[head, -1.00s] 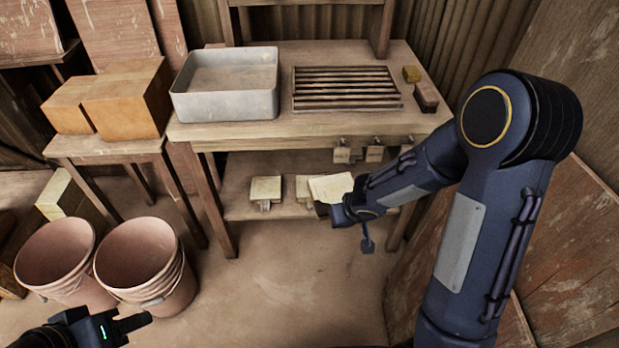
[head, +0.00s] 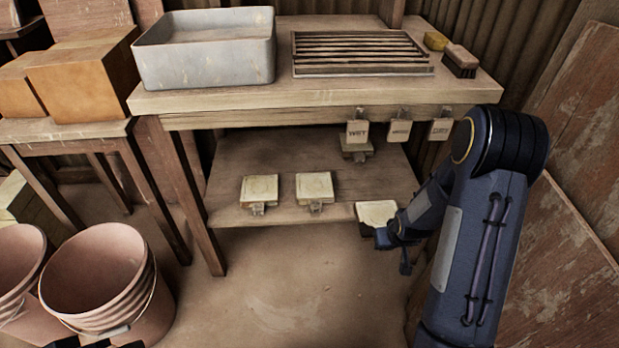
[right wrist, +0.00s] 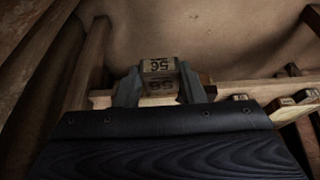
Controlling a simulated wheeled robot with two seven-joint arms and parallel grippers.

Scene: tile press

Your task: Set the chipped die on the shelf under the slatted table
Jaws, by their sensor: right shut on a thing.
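My right gripper (head: 384,236) is shut on a pale square die (head: 377,212) at the front right edge of the shelf (head: 260,150). In the right wrist view, the held die's block (right wrist: 158,66) shows between the fingers, with dark digits on it. I cannot make out a chip on it. Two similar dies, a left one (head: 259,187) and a middle one (head: 314,185), lie near the shelf's front; another (head: 356,146) sits further back. The slatted table (head: 290,98) stands above the shelf. My left gripper (head: 100,341) barely shows at the bottom edge.
Tags (head: 358,131), one reading WET and one DRY, hang from the table's front. A grey basin (head: 205,60), a slatted rack (head: 360,68) and a brush (head: 460,62) are on top. Pink buckets (head: 95,280) stand at left. The shelf's middle is clear.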

